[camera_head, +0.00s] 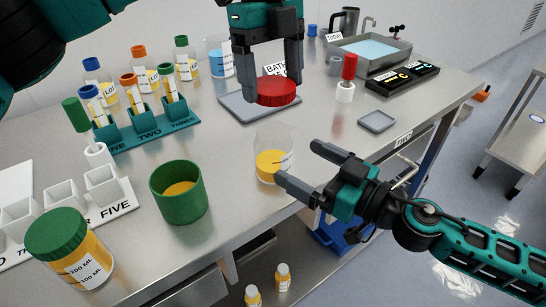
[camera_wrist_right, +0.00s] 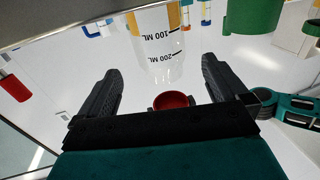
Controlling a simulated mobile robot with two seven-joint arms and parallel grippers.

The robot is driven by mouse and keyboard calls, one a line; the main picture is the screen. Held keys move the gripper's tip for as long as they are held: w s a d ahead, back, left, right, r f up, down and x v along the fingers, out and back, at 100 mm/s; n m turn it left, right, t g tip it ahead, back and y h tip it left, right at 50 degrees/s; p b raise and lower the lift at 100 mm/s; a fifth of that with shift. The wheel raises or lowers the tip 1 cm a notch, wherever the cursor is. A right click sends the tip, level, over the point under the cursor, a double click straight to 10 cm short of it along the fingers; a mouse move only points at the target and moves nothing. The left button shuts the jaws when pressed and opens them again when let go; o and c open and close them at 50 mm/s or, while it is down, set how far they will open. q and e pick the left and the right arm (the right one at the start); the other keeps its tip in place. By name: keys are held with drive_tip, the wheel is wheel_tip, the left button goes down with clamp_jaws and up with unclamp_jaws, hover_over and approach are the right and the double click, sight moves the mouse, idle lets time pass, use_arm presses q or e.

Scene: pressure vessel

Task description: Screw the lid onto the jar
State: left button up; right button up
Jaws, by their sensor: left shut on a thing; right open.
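The jar (camera_head: 272,158) is clear and open-topped, with yellow liquid low inside. It stands upright near the table's front edge. My left gripper (camera_head: 272,92) is shut on the red lid (camera_head: 278,93), just over the grey square mat and behind the jar. My right gripper (camera_head: 298,163) is open, with its fingers pointing at the jar from the right. In the right wrist view the jar (camera_wrist_right: 158,42) shows with its printed scale between and beyond the open fingers (camera_wrist_right: 159,66). A red round thing (camera_wrist_right: 172,101) also shows there; I cannot tell if it is the lid.
A green cup (camera_head: 180,192) and a green-lidded jar (camera_head: 68,246) stand to the left. A teal rack (camera_head: 150,130) with tubes is at the back left. A small grey tray (camera_head: 377,121) and a red-topped dropper (camera_head: 347,78) are to the right. A water bath (camera_head: 372,50) is behind.

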drive_tip(key=x, duration=0.7)
drive_tip(key=shift+w+a, duration=0.2)
drive_tip(key=shift+a, duration=0.05)
drive_tip(key=shift+c, duration=0.5)
drive_tip(key=c, duration=1.3)
use_arm(q)
hover_over(275, 132)
drive_tip(key=shift+w+a+f, duration=0.1)
drive_tip(key=shift+w+f, duration=0.1)
drive_tip(key=shift+f, duration=1.05)
drive_tip(key=shift+w+a+f, duration=0.1)
drive_tip(key=shift+w+f, duration=0.1)
drive_tip(key=shift+f, duration=1.05)
